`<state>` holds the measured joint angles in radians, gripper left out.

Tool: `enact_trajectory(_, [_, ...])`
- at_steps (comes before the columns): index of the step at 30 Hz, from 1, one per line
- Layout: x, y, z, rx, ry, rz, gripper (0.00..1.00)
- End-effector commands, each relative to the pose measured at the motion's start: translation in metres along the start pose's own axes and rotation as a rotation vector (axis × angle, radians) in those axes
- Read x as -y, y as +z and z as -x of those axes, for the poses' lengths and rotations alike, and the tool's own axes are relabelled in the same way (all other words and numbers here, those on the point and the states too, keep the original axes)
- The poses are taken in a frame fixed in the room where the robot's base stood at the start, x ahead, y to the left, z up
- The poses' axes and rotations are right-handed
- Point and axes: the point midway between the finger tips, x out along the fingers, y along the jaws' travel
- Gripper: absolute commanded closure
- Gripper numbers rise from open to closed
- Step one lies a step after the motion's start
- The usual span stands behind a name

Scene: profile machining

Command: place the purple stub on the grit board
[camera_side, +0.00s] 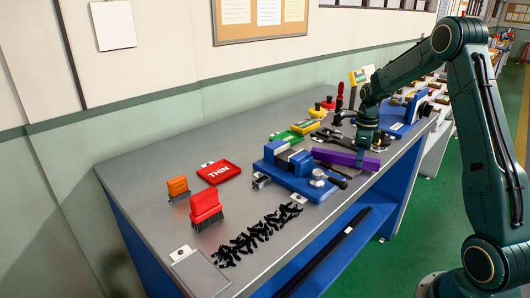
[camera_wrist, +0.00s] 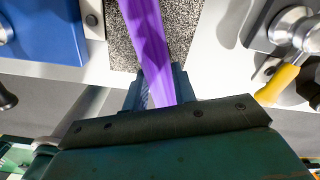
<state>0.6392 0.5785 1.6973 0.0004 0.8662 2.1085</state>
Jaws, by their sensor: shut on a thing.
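The purple stub (camera_side: 340,157) is a long purple bar, lying about level near the front edge of the bench. My gripper (camera_side: 366,150) is shut on it close to its right end. In the wrist view the purple stub (camera_wrist: 148,35) runs from between the fingers of my gripper (camera_wrist: 157,88) to the top edge. A dark speckled surface, which looks like the grit board (camera_wrist: 183,28), lies beneath the bar there and shows on both sides of it. I cannot tell whether the bar touches it.
A blue vise (camera_side: 290,170) stands just left of the bar. A yellow-handled tool (camera_wrist: 277,83) is right of the bar in the wrist view.

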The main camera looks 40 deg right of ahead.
Motion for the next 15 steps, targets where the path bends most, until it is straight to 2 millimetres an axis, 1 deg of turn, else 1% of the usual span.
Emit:
enact_trajectory(11, [0.0001,0.0001,-0.0028,0.000,0.000,0.000,1.00])
enact_trajectory(12, [-0.0001,0.0000,-0.0033,0.000,0.001,0.000,0.69])
enact_trajectory(15, [-0.0001,0.0000,-0.0031,0.000,0.000,0.000,0.51])
